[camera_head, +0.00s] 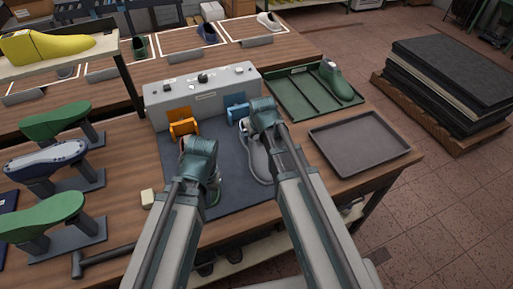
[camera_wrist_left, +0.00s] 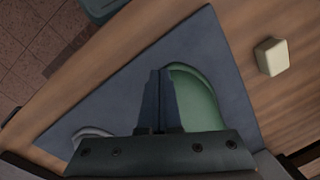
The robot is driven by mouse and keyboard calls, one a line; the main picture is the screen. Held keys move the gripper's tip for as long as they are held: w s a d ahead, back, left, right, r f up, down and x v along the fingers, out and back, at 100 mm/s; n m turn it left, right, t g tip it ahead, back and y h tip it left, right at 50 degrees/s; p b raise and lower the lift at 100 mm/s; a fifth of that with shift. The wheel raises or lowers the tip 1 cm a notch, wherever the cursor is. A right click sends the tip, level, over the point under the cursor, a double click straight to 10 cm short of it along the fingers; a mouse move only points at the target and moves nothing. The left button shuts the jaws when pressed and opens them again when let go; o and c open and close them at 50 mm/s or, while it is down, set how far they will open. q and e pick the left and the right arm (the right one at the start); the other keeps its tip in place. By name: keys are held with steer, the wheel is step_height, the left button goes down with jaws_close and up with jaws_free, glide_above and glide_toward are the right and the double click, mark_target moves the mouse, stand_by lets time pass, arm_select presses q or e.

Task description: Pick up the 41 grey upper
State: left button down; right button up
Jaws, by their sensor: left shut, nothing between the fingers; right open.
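A grey, shoe-shaped piece (camera_head: 256,165), apparently the grey upper, lies on the dark mat (camera_head: 236,199), partly hidden by my right arm. Its size mark cannot be read. A grey edge (camera_wrist_left: 92,133) also shows in the left wrist view, mostly hidden by the gripper body. My left gripper (camera_wrist_left: 160,72) is shut and empty, above the mat beside a green last-like shape (camera_wrist_left: 197,95). In the head view my left gripper (camera_head: 200,152) hides most of that green shape. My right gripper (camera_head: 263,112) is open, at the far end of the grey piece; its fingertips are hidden.
A grey machine (camera_head: 207,93) with orange (camera_head: 183,126) and blue (camera_head: 237,108) parts stands behind the mat. A green tray (camera_head: 290,98) holds a green last (camera_head: 336,80). An empty dark tray (camera_head: 360,143) lies right. Stands with lasts (camera_head: 45,160) fill the left.

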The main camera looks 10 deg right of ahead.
mark_target(255, 140)
arm_select(q)
step_height(255, 140, down, 4)
steer(key=b, duration=0.3)
steer(key=shift+r, duration=0.2)
arm_select(e)
steer(key=w+f, duration=0.2)
steer(key=f, duration=0.1)
steer(key=shift+w+a+f, duration=0.2)
steer(key=shift+w+f, duration=0.1)
steer(key=shift+w, duration=0.05)
arm_select(q)
steer(key=shift+f+b, duration=0.4)
steer(key=shift+b, duration=0.2)
arm_select(e)
steer(key=shift+w+f, duration=0.2)
steer(key=shift+f, duration=0.25)
steer(key=shift+r, duration=0.1)
arm_select(q)
steer(key=shift+r, duration=0.1)
arm_select(e)
steer(key=c, duration=1.1)
arm_select(q)
steer(key=shift+r, duration=0.1)
arm_select(e)
steer(key=shift+r, duration=0.15)
steer(key=shift+c, duration=0.2)
